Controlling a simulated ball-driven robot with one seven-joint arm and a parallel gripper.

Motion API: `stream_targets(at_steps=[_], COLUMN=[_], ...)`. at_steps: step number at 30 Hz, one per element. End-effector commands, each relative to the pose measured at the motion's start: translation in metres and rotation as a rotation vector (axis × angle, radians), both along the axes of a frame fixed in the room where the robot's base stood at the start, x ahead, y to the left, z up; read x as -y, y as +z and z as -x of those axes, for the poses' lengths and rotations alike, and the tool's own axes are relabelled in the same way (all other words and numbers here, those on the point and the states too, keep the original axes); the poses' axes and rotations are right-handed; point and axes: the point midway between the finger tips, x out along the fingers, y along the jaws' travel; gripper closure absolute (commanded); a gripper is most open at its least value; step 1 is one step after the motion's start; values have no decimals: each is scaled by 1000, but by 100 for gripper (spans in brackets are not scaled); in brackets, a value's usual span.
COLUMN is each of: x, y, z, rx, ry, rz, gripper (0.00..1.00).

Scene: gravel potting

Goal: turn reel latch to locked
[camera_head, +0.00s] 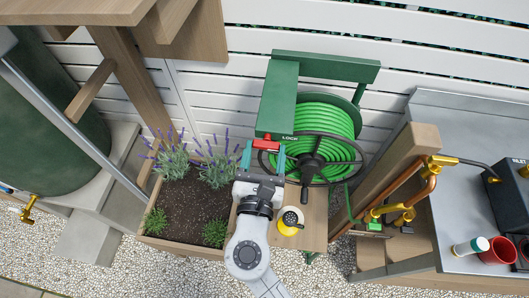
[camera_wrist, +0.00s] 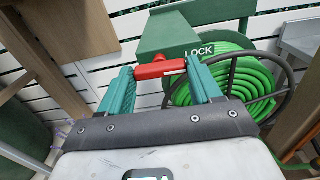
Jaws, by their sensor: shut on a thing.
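The green hose reel (camera_head: 327,125) stands against the white fence, with a green housing (camera_head: 277,103) marked LOCK at its left. My gripper (camera_head: 262,156) is shut on the red latch from the front. The latch's pivot is hidden.
A planter (camera_head: 180,245) with lavender stands left of my gripper. A yellow-and-white sprayer (camera_head: 290,220) stands on a wooden surface below the reel. The reel's dark crank wheel (camera_head: 312,163) is close to the gripper's right. A metal bench (camera_head: 465,190) is at right.

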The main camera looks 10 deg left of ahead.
Motion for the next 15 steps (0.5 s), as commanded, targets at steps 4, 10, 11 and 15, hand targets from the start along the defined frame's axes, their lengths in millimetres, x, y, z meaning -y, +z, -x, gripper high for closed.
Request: stream_targets(at_steps=[4, 10, 11, 15], x=[0, 0, 0, 0], y=[-2, -3, -3, -3], z=[0, 0, 0, 0], rx=[3, 8, 9, 14], ry=[0, -1, -1, 0], rz=[-61, -208, -235, -368], gripper=[67, 67, 67, 67])
